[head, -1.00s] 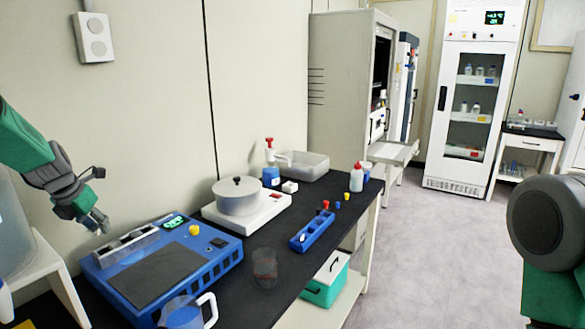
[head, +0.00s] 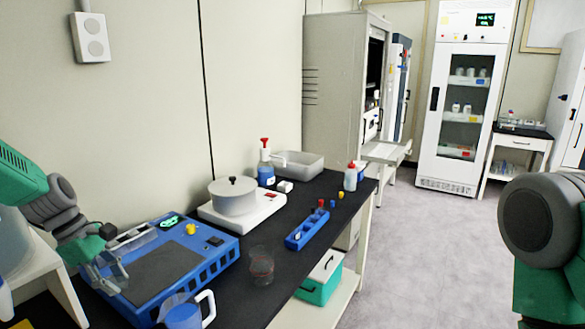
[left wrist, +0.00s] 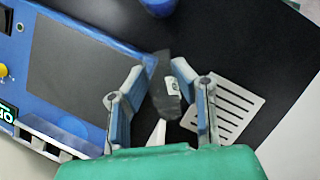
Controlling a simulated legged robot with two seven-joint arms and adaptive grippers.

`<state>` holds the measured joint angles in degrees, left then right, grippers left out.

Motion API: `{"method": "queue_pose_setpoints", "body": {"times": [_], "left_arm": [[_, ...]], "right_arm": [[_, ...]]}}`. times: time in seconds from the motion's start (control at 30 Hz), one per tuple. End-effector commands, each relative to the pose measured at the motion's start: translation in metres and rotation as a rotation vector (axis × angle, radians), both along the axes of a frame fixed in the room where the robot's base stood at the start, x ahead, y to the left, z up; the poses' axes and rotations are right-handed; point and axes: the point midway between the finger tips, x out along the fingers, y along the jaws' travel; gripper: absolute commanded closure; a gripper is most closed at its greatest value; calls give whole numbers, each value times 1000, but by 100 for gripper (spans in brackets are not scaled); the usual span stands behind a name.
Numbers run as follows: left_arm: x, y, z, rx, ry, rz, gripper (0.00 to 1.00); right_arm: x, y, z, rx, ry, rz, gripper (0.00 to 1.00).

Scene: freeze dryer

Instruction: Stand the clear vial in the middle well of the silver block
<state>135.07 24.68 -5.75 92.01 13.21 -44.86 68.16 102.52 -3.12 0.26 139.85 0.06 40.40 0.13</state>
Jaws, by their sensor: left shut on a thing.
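My left gripper (head: 116,278) is low at the left end of the blue device, in front of the silver block (head: 130,236) and partly covering it. In the left wrist view the gripper (left wrist: 160,80) is shut on a see-through, greyish vial (left wrist: 168,98) with a small white label. In the head view I cannot make out the vial between the fingers. The vial is apart from the block. In the left wrist view, only a silver strip shows at the device's lower left edge; the middle well cannot be made out. My right gripper is out of view.
The blue device (head: 208,262) carries a dark pad (head: 160,268) and a yellow knob (head: 190,229). A glass beaker (head: 261,266), a blue jug (head: 184,314) and a blue rack (head: 307,230) stand nearby. A slotted white plate (left wrist: 237,88) shows in the left wrist view.

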Motion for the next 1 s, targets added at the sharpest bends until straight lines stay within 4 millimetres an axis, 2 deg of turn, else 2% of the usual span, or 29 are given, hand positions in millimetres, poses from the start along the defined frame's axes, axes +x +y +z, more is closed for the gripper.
{"method": "queue_pose_setpoints", "body": {"times": [0.03, 0.1, 0.3, 0.5, 0.73, 0.9, 1.0], "left_arm": [[-14, -18, -6, -2, 5, -158, 98], [-34, -42, -14, -1, 6, -396, 98], [-84, -105, -33, 0, 7, -1017, 98], [-118, -147, -48, 0, 5, -1458, 98], [-142, -175, -58, -3, 2, -1759, 98], [-139, -171, -58, 1, 0, -1742, 98], [-139, -171, -75, -4, -4, -1739, 98]], "right_arm": [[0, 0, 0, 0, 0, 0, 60], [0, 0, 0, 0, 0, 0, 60], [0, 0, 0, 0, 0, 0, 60], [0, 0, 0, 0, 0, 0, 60], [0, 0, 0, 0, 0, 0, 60], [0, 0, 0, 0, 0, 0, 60], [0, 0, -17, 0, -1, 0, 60]]}}
